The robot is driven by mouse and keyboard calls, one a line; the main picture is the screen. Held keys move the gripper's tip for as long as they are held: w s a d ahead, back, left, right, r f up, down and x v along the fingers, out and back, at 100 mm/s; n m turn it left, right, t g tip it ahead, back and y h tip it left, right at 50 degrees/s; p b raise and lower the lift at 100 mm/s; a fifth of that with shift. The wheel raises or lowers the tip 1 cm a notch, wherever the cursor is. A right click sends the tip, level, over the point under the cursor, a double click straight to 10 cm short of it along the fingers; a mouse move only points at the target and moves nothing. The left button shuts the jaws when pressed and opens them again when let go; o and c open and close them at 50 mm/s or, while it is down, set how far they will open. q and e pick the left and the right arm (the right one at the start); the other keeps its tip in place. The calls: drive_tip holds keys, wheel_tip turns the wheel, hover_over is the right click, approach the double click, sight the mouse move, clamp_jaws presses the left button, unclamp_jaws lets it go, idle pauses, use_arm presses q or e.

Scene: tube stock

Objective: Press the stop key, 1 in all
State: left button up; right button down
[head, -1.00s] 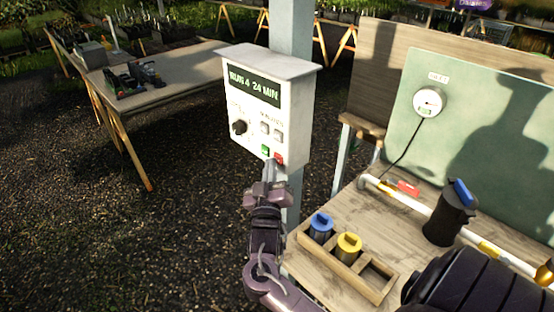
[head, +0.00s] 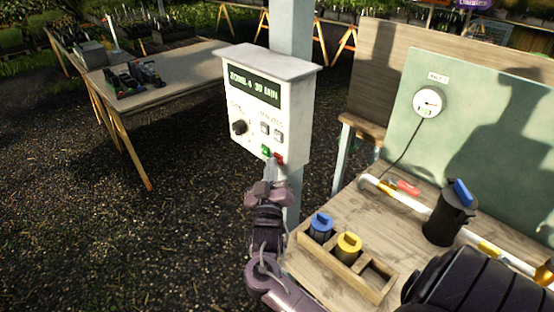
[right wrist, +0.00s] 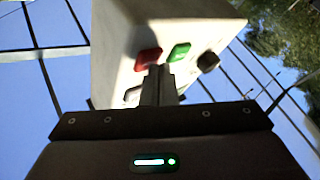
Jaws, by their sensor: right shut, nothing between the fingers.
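The white control box (head: 268,105) hangs on a pale post, with a dark display (head: 254,88) that seems to read "ZONE 4 30 MIN". Low on its face are a green key (head: 265,149) and, to its right, a red key (head: 279,158), taken as the stop key. My right gripper (head: 270,168) is shut and empty, its fingertips just below these keys. In the right wrist view the red key (right wrist: 149,57) and green key (right wrist: 179,52) lie just beyond the fingertips (right wrist: 157,72). I cannot tell whether they touch. My left gripper is not in view.
A dark knob (head: 239,127) and two grey keys (head: 271,130) are on the same face. A wooden bench (head: 335,258) at right holds a rack with blue-topped (head: 321,226) and yellow-topped (head: 349,245) pieces, a pipe and a black canister (head: 447,222).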

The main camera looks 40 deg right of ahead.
drive_tip(key=shift+s+a, duration=0.1)
drive_tip(key=shift+a, duration=0.55)
drive_tip(key=a+p, duration=0.1)
drive_tip(key=a, duration=0.4)
drive_tip(key=shift+s, duration=0.15)
idle(0.7)
